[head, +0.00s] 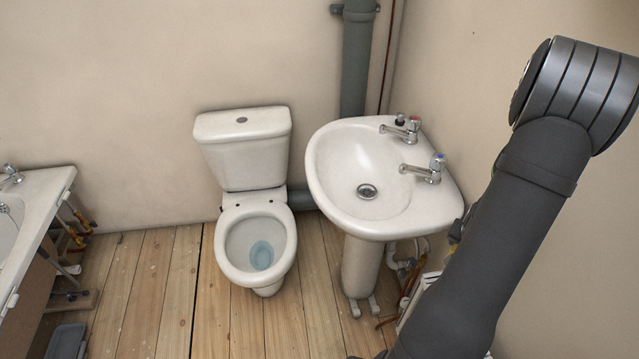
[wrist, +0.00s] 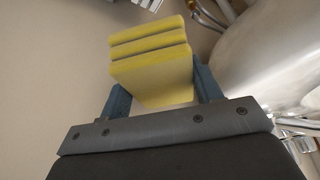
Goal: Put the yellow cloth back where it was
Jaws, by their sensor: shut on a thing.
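The yellow cloth (wrist: 150,62) is in the wrist view, folded into a thick stack of layers. My gripper (wrist: 160,92) is shut on it, with one blue-grey finger on each side. The cloth is held clear of other surfaces as far as the wrist view shows. In the head view neither the cloth nor my gripper shows; only my dark arm crosses the right side.
A white basin (head: 335,190) with two taps stands on a pedestal in the corner; its underside (wrist: 270,50) fills the right of the wrist view. A toilet (head: 245,200) stands left of it. A bath (head: 30,215) is at far left. Floorboards (head: 150,290) are clear between them.

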